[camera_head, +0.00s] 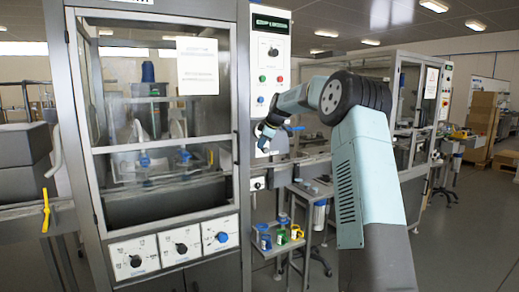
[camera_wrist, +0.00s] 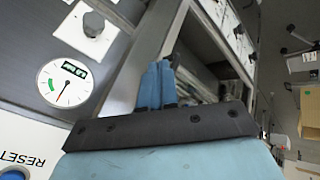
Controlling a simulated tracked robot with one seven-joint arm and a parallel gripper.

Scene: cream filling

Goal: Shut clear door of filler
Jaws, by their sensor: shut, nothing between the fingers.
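The filler (camera_head: 245,80) is a tall grey machine in the left and middle of the head view. Its clear door (camera_head: 130,70) is a metal-framed see-through panel on the front, with a white sheet on its upper right. A metal bar (camera_head: 165,143) crosses the front, with the filler's inside showing above and below it. I cannot tell how far the door stands from shut. My gripper (camera_head: 265,141) is right of the door, in front of the control column. In the wrist view its blue fingers (camera_wrist: 156,84) are together and empty, near a grey frame edge.
The control column (camera_head: 270,60) has buttons and a dial. Knob panels (camera_head: 178,248) sit below the door. A gauge (camera_wrist: 66,84) shows close by in the wrist view. Small coloured containers (camera_head: 280,238) stand on a low stand. Floor at the right is open.

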